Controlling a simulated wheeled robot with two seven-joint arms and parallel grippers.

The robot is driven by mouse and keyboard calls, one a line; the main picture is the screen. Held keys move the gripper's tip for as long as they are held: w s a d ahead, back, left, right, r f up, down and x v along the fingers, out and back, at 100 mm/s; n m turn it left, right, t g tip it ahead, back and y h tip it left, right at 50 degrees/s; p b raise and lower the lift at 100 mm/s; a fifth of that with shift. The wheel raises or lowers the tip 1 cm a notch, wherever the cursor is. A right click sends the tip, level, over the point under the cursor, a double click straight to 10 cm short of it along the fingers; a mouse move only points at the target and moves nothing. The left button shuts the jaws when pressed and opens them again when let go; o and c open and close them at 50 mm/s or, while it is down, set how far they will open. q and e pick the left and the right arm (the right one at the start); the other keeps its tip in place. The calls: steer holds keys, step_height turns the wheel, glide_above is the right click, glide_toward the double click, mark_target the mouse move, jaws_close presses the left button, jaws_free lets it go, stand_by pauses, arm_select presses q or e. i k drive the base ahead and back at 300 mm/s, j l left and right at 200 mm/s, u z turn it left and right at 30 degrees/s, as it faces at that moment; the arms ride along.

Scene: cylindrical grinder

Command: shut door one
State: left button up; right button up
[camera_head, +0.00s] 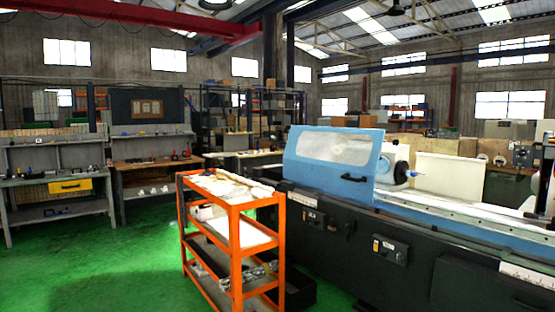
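The blue door (325,160) of the cylindrical grinder stands at the left end of the machine. It has a large pale window and a black bar handle (354,178) near its lower right corner. To its right the machine is uncovered, and the grey spindle head (397,168) with a blue-tipped part shows there. The machine bed (460,212) runs on to the right with no door over it. I cannot tell whether this is the door called one. Neither of my grippers is in view.
An orange trolley (236,240) with pale items on top stands in front of the machine's left end. The machine's dark base (410,258) fills the lower right. Workbenches (58,185) line the back left. The green floor (110,265) at left is clear.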

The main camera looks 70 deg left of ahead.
mark_target(345, 147)
steer(key=u, duration=1.85)
steer(key=i+u, duration=0.15)
